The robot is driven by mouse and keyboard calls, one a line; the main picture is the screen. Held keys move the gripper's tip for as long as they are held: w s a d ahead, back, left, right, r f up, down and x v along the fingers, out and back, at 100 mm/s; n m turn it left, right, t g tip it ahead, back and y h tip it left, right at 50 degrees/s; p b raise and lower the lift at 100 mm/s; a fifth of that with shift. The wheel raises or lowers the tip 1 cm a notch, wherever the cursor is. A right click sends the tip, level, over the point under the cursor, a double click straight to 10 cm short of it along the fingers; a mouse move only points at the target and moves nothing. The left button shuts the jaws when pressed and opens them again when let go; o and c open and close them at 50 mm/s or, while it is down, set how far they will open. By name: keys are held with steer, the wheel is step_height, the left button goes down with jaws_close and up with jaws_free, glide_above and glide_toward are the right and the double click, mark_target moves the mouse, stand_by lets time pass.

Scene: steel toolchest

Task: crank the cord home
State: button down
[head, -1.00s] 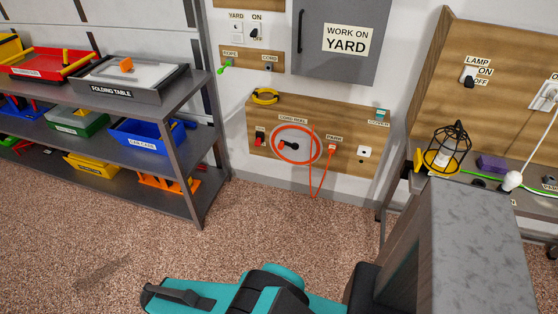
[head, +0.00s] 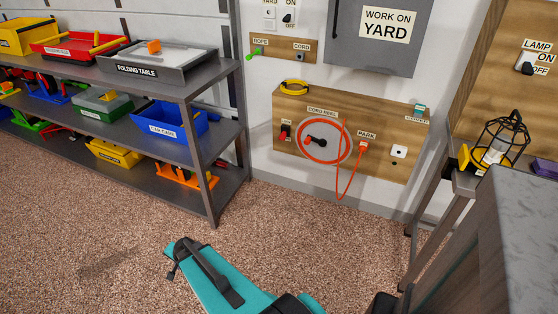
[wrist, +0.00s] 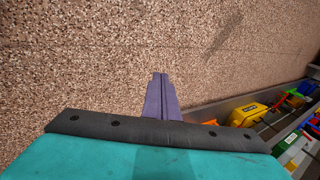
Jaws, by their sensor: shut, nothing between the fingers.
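The cord reel (head: 323,162) is an orange ring of cord on a low wooden board at the wall. A small crank with a black hub and a red knob (head: 310,141) sits inside the ring, knob to the left. An orange cord (head: 341,196) hangs in a loop below the board, between the reel and a red plug (head: 363,147) at the PARK label. My gripper (wrist: 158,77) shows in the wrist view, shut and empty over bare carpet, well away from the reel. Its fingertips cannot be made out in the head view.
A small red-handled lever (head: 285,131) is left of the reel. A steel shelf (head: 210,175) with bins stands at the left. A grey-topped bench (head: 530,230) rises at the right. The carpet (head: 310,235) before the board is clear.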

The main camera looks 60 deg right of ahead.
steer(key=w+d+m+t+h+b, duration=0.25)
steer(key=d+m+b, duration=0.2)
steer(key=d, duration=0.45)
steer(key=w+d+m+t+h+b, duration=0.1)
steer(key=w+d+m+h+b, duration=0.25)
steer(key=d, duration=0.65)
steer(key=s+d+r+m+h+b, duration=0.25)
steer(key=d+m+b, duration=0.5)
steer(key=d, duration=0.85)
steer(key=s+d+r+m+g+h+b, duration=0.4)
steer(key=s+d+m+b, duration=0.3)
steer(key=s+d+m, duration=0.3)
steer(key=s+d+r+m+g+h+b, duration=0.3)
steer(key=s+d+m+h+b, duration=0.4)
steer(key=s+d+m, duration=0.4)
steer(key=s+d+g, duration=0.1)
steer(key=s+d, duration=0.4)
steer(key=s, duration=0.1)
steer(key=shift+s+r, duration=0.25)
steer(key=shift+r, duration=0.15)
steer(key=shift+h, duration=0.25)
